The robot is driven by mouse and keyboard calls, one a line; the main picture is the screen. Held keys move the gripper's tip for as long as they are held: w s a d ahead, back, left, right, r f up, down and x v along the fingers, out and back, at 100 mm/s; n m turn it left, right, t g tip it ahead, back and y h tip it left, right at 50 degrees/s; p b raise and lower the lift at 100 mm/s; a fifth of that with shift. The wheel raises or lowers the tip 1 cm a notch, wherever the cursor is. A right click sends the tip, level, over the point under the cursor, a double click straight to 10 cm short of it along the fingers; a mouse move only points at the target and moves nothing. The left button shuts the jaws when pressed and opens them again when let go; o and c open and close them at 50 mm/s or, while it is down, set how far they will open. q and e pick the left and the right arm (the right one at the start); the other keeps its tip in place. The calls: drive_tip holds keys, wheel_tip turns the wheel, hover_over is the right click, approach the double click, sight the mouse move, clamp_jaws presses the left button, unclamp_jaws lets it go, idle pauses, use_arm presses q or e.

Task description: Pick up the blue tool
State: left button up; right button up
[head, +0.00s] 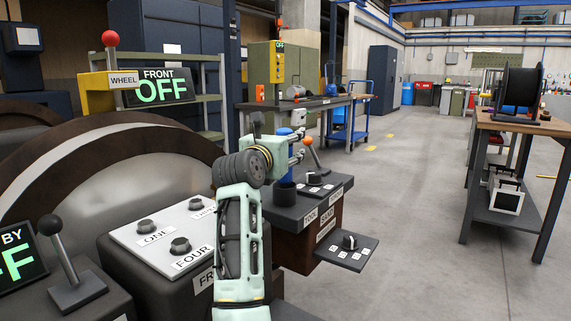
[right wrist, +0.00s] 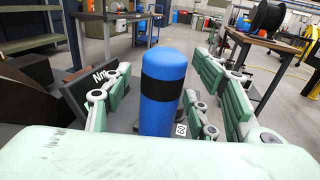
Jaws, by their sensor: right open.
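The blue tool (head: 285,172) is an upright cylinder standing in a dark round holder (head: 284,194) on a console marked TOOL. My right arm hides part of it in the head view. In the right wrist view the blue tool (right wrist: 162,112) shows large, with a rounded top and a wide black band. My right gripper (head: 298,148) is open at the tool's upper part. In the right wrist view the fingers of the right gripper (right wrist: 163,92) stand on both sides of the tool, with gaps visible. My left gripper is not in view.
The console has dark knob panels (head: 352,246) and an orange-topped lever (head: 313,152). A white panel with several knobs (head: 170,235) and a black-knobbed lever (head: 65,260) lie to the left. A table with a cable reel (head: 520,88) stands right. The floor between is clear.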

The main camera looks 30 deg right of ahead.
drive_tip(key=shift+w+d, duration=0.15)
drive_tip(key=shift+w, duration=0.05)
drive_tip(key=shift+s+a+r, duration=0.2)
drive_tip(key=shift+s+r, duration=0.1)
drive_tip(key=shift+c, duration=0.4)
drive_tip(key=shift+f, duration=0.15)
drive_tip(key=c, duration=0.6)
clamp_jaws()
drive_tip(key=shift+r, duration=0.25)
